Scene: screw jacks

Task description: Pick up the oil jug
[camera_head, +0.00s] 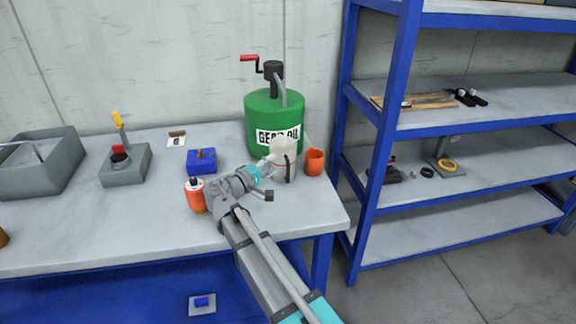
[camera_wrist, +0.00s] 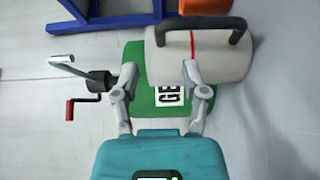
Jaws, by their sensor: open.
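The oil jug (camera_head: 283,165) is a pale, off-white jug with a dark handle. It stands upright on the workbench in front of the green gear oil drum. In the wrist view the jug (camera_wrist: 220,62) lies at upper right, with its dark handle at the top and a thin red line on its body. My gripper (camera_head: 262,171) is at the jug's left side in the head view. In the wrist view my gripper (camera_wrist: 160,69) is open. Its right fingertip overlaps the jug's near edge, and its left fingertip is over the drum. I cannot tell whether it touches the jug.
The green drum (camera_head: 262,112) with a red-handled crank pump stands behind the jug. An orange cup (camera_head: 314,162) is close on its right. An orange bottle (camera_head: 195,195) and blue box (camera_head: 201,161) are left of my gripper. A blue shelf (camera_head: 385,130) stands right of the bench.

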